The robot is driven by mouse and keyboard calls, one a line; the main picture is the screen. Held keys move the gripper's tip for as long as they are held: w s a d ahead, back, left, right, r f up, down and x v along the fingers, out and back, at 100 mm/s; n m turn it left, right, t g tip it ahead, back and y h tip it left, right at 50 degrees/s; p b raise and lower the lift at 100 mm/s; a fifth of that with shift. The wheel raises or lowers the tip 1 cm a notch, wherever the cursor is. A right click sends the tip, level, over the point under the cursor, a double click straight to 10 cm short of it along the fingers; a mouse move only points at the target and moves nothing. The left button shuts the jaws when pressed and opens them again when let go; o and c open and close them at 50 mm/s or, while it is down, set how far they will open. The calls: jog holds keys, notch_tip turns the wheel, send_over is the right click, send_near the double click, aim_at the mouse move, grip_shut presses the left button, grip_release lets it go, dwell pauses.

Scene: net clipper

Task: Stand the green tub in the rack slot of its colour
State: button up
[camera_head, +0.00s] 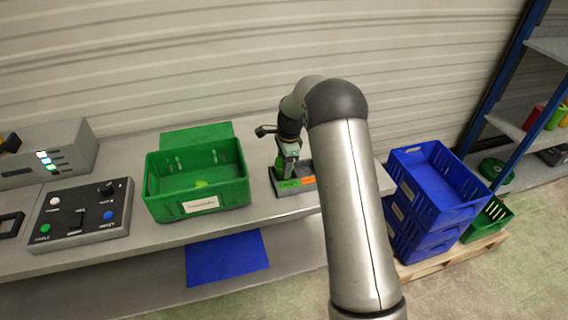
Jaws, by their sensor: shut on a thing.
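My gripper (288,160) is at the back of the workbench, pointing down over the grey rack (308,169). It is shut on the green tub (281,162), of which only a small green part shows beside the fingers. The tub is at the rack's left end, behind a green label (289,185); an orange label (309,180) is to its right. I cannot tell whether the tub rests in the slot or hangs above it. My arm hides the rack's right part.
A green crate (168,213) with a small bright green thing (201,184) in it stands left of the rack. Control boxes (83,212) sit further left. Blue crates (436,181) are stacked on a pallet at right, near a blue-framed shelf (507,128).

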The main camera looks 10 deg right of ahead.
jog(key=shift+f, duration=0.4)
jog(key=shift+f, duration=0.1)
jog(key=shift+f, duration=0.15)
jog(key=o, duration=0.9)
jog(key=shift+o, duration=0.2)
